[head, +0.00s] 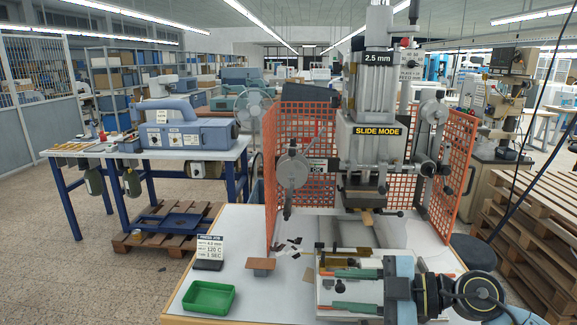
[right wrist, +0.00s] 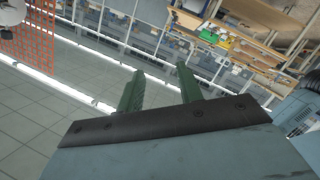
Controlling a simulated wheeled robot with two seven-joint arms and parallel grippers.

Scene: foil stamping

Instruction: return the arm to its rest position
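My right arm comes in from the lower right in the head view. Its gripper (head: 334,288) has two green fingers pointing left, above the front right of the white table (head: 245,234). In the right wrist view the fingers of the gripper (right wrist: 156,80) stand apart with nothing between them. My left gripper is in neither view.
The stamping press (head: 370,130) stands behind my right gripper, with orange mesh guards (head: 458,165) at its sides. A green tray (head: 208,312), a brown block (head: 260,264) and a settings sign (head: 210,247) are on the left of the table. Wooden pallets (head: 540,220) are at right.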

